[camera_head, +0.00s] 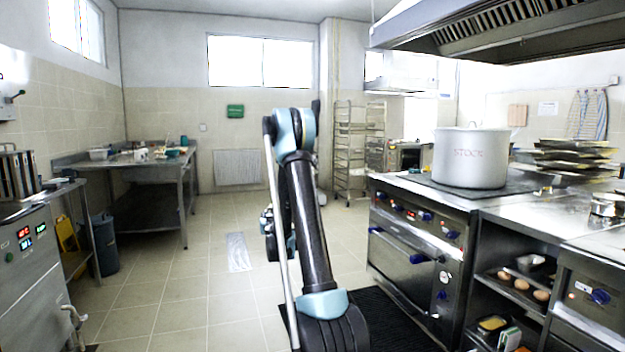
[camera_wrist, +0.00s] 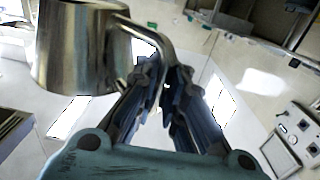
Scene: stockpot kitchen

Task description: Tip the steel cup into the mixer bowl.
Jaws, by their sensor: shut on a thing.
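The steel cup (camera_wrist: 80,50) is a shiny tapered metal cup with a looped handle, at the upper left of the wrist view. My gripper (camera_wrist: 160,80) is shut on its handle, with the cup body to the left of the fingers. The cup's inside is not visible, so I cannot tell whether it holds anything. In the head view my arm hides the gripper and the cup. I cannot make out a mixer bowl in either view.
A stockpot (camera_head: 471,158) stands on the range (camera_head: 415,215) at the right. A steel table (camera_head: 150,158) with small items stands at the back left. A rack (camera_head: 358,150) is at the back.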

